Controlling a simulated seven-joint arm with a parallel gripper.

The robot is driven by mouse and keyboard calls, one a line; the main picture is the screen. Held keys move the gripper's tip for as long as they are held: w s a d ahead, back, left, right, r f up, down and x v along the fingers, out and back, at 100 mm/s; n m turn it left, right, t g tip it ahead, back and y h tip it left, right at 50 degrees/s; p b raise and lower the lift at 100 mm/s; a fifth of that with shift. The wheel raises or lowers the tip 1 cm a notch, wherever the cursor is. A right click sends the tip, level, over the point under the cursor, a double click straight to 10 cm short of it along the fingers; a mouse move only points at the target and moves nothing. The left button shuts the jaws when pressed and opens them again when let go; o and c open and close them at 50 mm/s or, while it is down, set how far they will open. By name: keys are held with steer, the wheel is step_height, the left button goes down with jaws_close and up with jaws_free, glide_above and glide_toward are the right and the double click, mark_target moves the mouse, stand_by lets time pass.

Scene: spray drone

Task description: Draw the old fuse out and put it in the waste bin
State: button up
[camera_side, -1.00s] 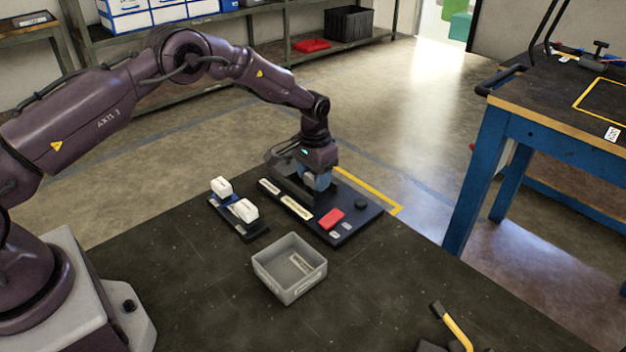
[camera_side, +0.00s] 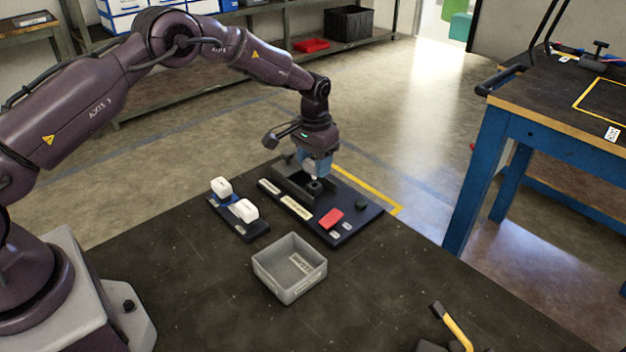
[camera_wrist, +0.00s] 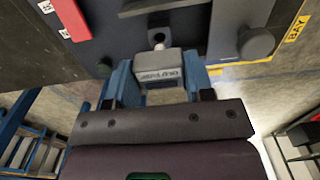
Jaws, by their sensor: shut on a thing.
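My gripper (camera_side: 315,172) is shut on the old fuse, a pale grey block with printed marking (camera_wrist: 160,67), seen between the blue fingers (camera_wrist: 158,84) in the wrist view. In the side view only a small pale bit of the fuse (camera_side: 314,179) shows below the fingers. It is over the dark fuse holder (camera_side: 292,185) on the black panel (camera_side: 345,208). It looks raised, but I cannot tell how much gap lies beneath it. The waste bin, taken to be the grey open box (camera_side: 273,274), stands in front of the panel with a pale label inside.
Two white blocks (camera_side: 222,187) (camera_side: 244,210) sit in a dark rack (camera_side: 254,231) left of the panel. A red part (camera_side: 331,218) and a dark round knob (camera_side: 361,204) are on the panel. A yellow-handled tool (camera_side: 456,331) lies at the front right. The bench around the bin is clear.

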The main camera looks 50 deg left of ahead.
steer(key=shift+r, duration=1.05)
steer(key=shift+d, duration=0.1)
